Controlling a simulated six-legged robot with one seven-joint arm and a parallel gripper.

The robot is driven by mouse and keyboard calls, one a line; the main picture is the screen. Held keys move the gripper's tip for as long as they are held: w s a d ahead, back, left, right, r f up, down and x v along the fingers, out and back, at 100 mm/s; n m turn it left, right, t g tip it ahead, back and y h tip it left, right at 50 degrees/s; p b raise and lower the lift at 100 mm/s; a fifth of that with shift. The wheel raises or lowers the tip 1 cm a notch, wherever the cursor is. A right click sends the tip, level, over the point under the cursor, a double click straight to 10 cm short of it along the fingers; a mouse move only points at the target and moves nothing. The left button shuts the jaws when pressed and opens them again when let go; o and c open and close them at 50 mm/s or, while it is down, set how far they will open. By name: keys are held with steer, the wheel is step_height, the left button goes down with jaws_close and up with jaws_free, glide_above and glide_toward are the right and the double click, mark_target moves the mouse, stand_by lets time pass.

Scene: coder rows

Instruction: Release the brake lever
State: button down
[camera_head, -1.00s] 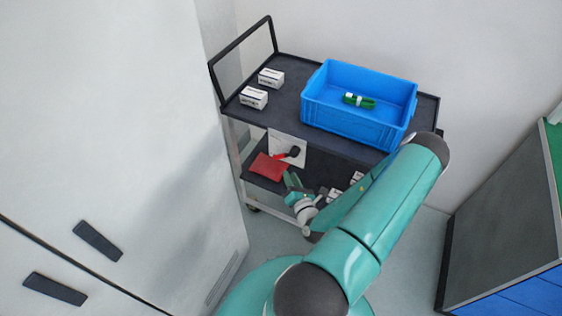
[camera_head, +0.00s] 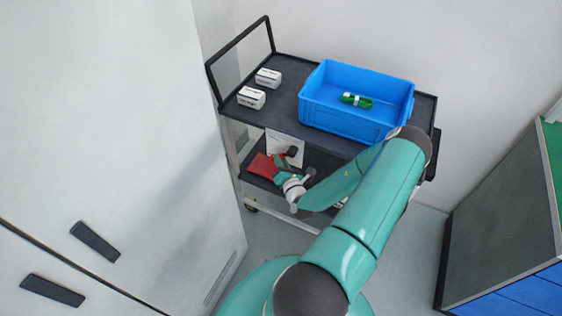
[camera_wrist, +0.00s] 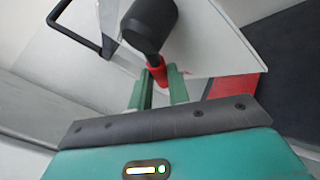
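The brake lever has a thick black knob (camera_wrist: 150,22) and a red part (camera_wrist: 157,70), and stands at a white panel (camera_wrist: 200,40) under the cart's top. In the head view its dark knob (camera_head: 291,152) shows beside the panel. My gripper (camera_wrist: 161,72) is at the lever, with its two green fingers apart and the red part showing between their tips. I cannot tell whether the fingers touch it. In the head view my gripper (camera_head: 280,161) partly covers the lever's red part.
The cart's dark top (camera_head: 290,70) carries a blue crate (camera_head: 345,125) with a green item (camera_head: 356,100), and small white boxes (camera_head: 252,98). A red thing (camera_head: 262,165) lies on the lower shelf. A white cabinet (camera_head: 100,110) stands left, a dark-sided unit (camera_head: 500,210) right.

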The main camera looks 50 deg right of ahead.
steer(key=shift+w, duration=0.1)
stand_by(0.3)
steer(key=shift+w+a+r+m+t+h, duration=0.1)
steer(key=shift+w+r+m+t+h, duration=0.35)
steer(key=shift+m+h, duration=0.65)
steer(key=shift+w+a+r+m+t+h, duration=0.15)
steer(key=shift+r+m+t+h, duration=0.5)
steer(key=shift+m, duration=0.85)
steer(key=shift+w+a+r+m+t+h, duration=0.1)
steer(key=shift+w+r+m+t+h, duration=0.25)
steer(key=shift+m+h, duration=0.8)
steer(key=shift+s+r+m, duration=0.1)
steer(key=shift+m, duration=0.15)
steer(key=c, duration=1.6)
jaws_free()
steer(key=shift+s, duration=0.1)
steer(key=v, duration=1.3)
steer(key=shift+s+f, duration=0.25)
steer(key=shift+a, duration=0.1)
